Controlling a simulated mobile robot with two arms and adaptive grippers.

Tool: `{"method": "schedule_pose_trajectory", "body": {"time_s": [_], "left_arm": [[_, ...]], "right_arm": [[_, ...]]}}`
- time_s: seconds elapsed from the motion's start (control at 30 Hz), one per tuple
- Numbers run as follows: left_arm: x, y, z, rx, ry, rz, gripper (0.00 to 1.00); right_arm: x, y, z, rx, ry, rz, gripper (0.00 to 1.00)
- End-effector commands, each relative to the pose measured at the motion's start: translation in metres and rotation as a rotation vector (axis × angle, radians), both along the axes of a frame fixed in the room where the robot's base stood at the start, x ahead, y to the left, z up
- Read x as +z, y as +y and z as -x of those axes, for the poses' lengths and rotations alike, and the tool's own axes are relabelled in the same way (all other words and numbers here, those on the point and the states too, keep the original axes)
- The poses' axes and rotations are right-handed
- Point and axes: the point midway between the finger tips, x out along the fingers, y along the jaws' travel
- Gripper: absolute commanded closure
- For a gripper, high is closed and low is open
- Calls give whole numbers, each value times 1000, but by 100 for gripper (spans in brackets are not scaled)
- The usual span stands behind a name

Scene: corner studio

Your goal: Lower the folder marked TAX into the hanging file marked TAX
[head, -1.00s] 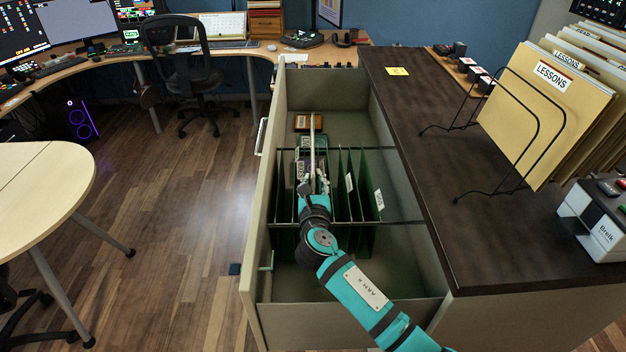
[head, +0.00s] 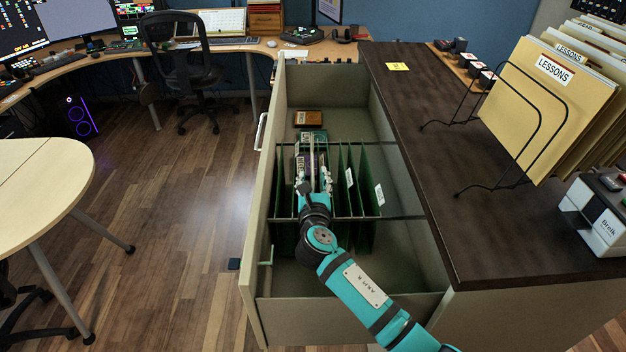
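A pale folder (head: 313,163), seen nearly edge-on, stands upright among the green hanging files (head: 363,195) in the open drawer. Its lower part is hidden down between the files. My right gripper (head: 313,184) reaches in from the front and is shut on the folder's near end, a finger on each side. White labels show on the hanging files to its left and right, too small or tilted to read. I cannot read a TAX mark on the folder or on any file. My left gripper is not in view.
The open drawer's left wall (head: 268,190) and the dark cabinet top (head: 440,160) flank the files. A wire rack (head: 500,135) with LESSONS folders (head: 552,100) stands on the top. A small brown box (head: 308,118) lies at the drawer's back.

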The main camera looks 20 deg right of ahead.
Motion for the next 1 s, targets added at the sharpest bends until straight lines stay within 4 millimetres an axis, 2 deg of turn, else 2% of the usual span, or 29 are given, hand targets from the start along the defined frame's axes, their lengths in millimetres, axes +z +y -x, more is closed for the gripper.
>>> {"method": "schedule_pose_trajectory", "body": {"time_s": [0.17, 0.27, 0.5, 0.7, 0.83, 1.0], "left_arm": [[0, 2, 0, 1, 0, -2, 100], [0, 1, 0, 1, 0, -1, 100], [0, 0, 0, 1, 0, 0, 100], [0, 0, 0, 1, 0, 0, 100], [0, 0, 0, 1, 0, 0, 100], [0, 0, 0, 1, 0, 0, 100]], "right_arm": [[-1, 2, 5, 1, 2, 0, 63], [-1, 5, 18, 1, 2, 0, 63], [3, 19, 67, 3, 2, -1, 63], [6, 28, 100, 1, 2, -1, 63], [7, 31, 112, 1, 1, 0, 63], [8, 32, 116, 0, 0, 0, 63]]}}
